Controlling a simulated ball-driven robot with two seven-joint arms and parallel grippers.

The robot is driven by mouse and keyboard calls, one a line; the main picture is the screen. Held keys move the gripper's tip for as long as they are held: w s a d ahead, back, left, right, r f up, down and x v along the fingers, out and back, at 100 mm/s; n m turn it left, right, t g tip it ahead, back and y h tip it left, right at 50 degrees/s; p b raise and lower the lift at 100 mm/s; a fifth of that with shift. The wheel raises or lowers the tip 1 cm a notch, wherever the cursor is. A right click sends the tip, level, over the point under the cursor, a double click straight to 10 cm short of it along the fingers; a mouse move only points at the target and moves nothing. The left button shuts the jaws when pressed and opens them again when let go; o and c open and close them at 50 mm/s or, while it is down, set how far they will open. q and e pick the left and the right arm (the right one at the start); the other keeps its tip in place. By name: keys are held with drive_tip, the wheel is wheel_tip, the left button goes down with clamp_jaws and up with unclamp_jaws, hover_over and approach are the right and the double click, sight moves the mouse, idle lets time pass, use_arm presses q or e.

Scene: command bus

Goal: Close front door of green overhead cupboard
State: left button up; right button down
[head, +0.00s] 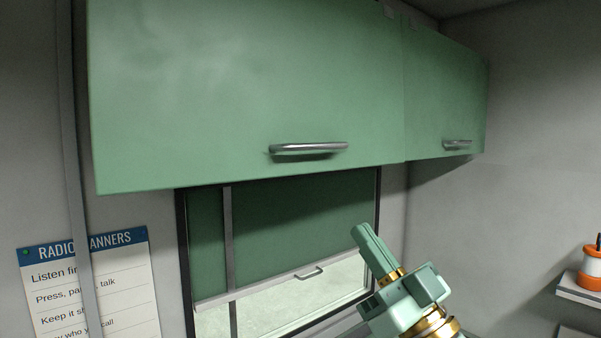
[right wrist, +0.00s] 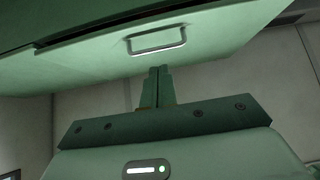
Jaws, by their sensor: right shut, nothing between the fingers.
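The green overhead cupboard runs across the top of the head view, with a large left door (head: 240,95) and a smaller right door (head: 445,90). The left door has a grey bar handle (head: 308,150) and the right door has its own handle (head: 458,145). My right gripper (head: 362,232) is shut and empty, below the cupboard in front of the window. In the right wrist view its shut fingers (right wrist: 158,78) point up towards a door handle (right wrist: 157,40), apparently without touching. A dark gap shows above that green panel. I cannot tell how far either door is open. My left gripper is out of view.
A window with a green blind (head: 290,230) lies under the cupboard. A poster (head: 90,285) hangs at the left behind a grey vertical bar (head: 75,150). A small shelf (head: 582,288) with an orange and white container (head: 590,268) is at the far right.

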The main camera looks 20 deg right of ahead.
sight(307, 166)
drive_tip(key=p+x, duration=0.1)
drive_tip(key=x, duration=0.3)
drive_tip(key=w+f+p+x, duration=0.1)
drive_tip(key=p+x, duration=0.1)
drive_tip(key=x, duration=0.2)
drive_tip(key=w+f+p+x, duration=0.1)
drive_tip(key=p+x, duration=0.1)
drive_tip(key=x, duration=0.2)
drive_tip(key=shift+w+d+r, duration=0.1)
drive_tip(key=shift+d, duration=0.25)
drive_tip(key=shift+w+a, duration=0.3)
drive_tip(key=shift+a, duration=0.05)
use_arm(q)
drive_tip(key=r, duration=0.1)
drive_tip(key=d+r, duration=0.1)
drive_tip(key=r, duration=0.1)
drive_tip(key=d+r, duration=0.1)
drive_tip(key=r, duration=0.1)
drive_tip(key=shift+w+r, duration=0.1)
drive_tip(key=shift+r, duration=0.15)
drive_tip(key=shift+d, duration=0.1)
